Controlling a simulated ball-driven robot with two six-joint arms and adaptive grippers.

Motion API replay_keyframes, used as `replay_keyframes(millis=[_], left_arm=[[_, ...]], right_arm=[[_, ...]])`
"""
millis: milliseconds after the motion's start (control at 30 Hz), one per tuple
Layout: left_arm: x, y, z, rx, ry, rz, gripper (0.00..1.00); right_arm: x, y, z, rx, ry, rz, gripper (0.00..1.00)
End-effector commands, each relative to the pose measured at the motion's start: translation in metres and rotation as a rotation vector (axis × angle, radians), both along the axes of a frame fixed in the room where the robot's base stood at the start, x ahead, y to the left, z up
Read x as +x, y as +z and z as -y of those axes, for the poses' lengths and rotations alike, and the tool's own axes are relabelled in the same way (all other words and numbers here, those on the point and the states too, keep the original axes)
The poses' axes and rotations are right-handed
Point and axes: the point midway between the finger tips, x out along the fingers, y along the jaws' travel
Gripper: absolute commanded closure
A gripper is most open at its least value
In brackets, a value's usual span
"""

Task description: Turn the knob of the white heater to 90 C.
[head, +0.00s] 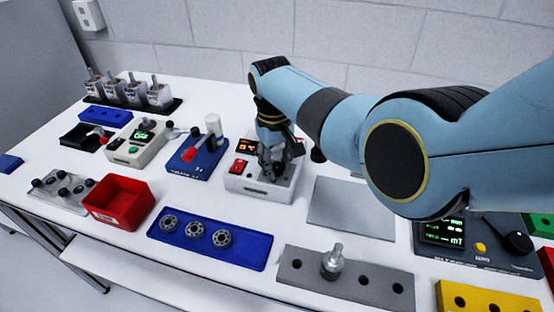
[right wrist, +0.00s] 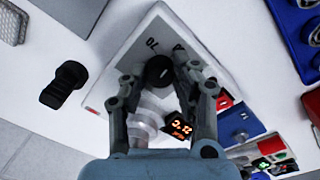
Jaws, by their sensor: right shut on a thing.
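The white heater (head: 258,188) stands mid-table in the head view, with a lit orange display (head: 247,146) and a red switch (head: 238,167). The display's digits are too small to read for certain. My right gripper (head: 275,163) is down over the heater's top and hides the knob there. In the right wrist view the heater's black knob (right wrist: 158,71) lies between the fingers of my right gripper (right wrist: 159,80), which is shut on it. A printed "70" shows beside the knob. My left gripper is not in view.
A blue device (head: 197,160) with a white post stands close left of the heater. A grey plate (head: 350,207) lies to its right. A blue tray with bearings (head: 211,238) and a grey holed block (head: 345,277) lie in front. A dark meter (head: 478,245) stands far right.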

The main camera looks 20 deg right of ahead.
Motion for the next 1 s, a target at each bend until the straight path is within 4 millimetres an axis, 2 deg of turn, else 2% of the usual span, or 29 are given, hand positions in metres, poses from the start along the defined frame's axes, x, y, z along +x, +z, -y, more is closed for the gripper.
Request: replay_keyframes(millis=[400,900,933,1000], left_arm=[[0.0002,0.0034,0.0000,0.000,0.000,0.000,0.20],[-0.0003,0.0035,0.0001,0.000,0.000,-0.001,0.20],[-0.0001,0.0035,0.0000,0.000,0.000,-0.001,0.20],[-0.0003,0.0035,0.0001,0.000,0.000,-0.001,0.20]], right_arm=[[0.0006,0.0004,-0.0006,0.001,-0.168,0.002,1.00],[0.0007,0.0002,-0.0006,0.001,-0.186,0.001,1.00],[0.0007,0.0002,-0.0006,0.001,-0.186,0.001,0.71],[0.0007,0.0002,-0.0006,0.001,-0.186,0.001,0.62]])
